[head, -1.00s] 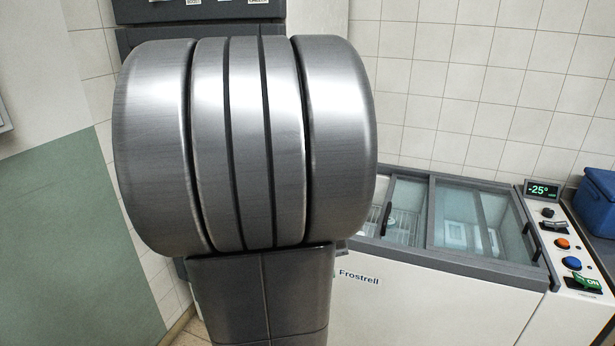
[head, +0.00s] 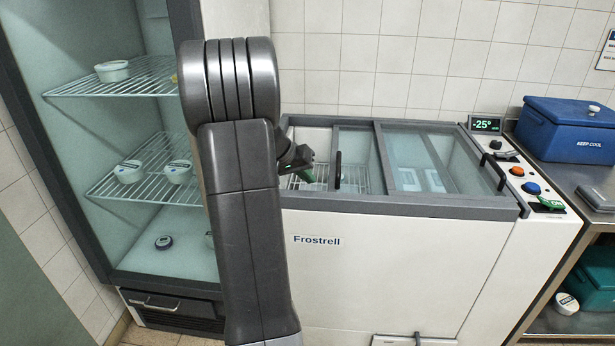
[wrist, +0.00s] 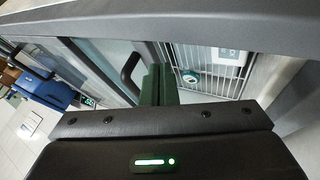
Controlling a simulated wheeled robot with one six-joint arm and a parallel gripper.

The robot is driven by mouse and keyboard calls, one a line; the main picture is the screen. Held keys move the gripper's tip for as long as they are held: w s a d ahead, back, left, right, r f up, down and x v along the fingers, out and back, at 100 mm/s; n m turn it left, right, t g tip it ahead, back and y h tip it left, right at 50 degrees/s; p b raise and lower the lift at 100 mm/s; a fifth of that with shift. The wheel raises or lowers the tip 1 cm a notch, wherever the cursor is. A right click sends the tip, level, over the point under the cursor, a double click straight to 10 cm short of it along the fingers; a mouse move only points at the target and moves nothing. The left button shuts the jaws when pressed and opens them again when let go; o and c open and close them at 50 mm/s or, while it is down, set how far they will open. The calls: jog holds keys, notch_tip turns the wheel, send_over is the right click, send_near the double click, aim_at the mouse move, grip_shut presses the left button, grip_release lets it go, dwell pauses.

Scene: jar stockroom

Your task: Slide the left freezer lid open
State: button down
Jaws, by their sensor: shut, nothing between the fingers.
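The freezer (head: 400,260), marked Frostrell, has two sliding glass lids. The left freezer lid (head: 356,150) lies partly under the right lid (head: 420,160). An uncovered gap with a wire basket (head: 318,184) inside shows on its left. The lid's black upright handle (head: 338,170) also shows in the wrist view (wrist: 130,68). My gripper (head: 308,174) is shut and empty, over the gap, left of the handle. In the wrist view its green fingers (wrist: 158,85) are close beside the handle; I cannot tell whether they touch. My arm hides the freezer's left end.
An open fridge (head: 185,308) with wire shelves and several white tubs stands on the left. A panel with a -25° display (head: 487,124) and buttons is on the freezer's right. A blue cool box (head: 565,130) sits on the steel counter (head: 590,190) beyond it.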

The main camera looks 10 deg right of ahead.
aim_at(363, 192)
jog(key=x, duration=0.6)
jog(key=shift+f, duration=0.25)
jog(key=shift+d, duration=0.15)
jog(key=s+d+b, duration=0.1)
jog(key=d, duration=0.2)
jog(key=s+d+b, duration=0.1)
jog(key=d, duration=0.3)
jog(key=s+d+b, duration=0.1)
jog(key=d+b, duration=0.1)
jog(key=d, duration=0.2)
jog(key=shift+s+d, duration=0.15)
jog(key=shift+d, duration=0.1)
jog(key=shift+r, duration=0.2)
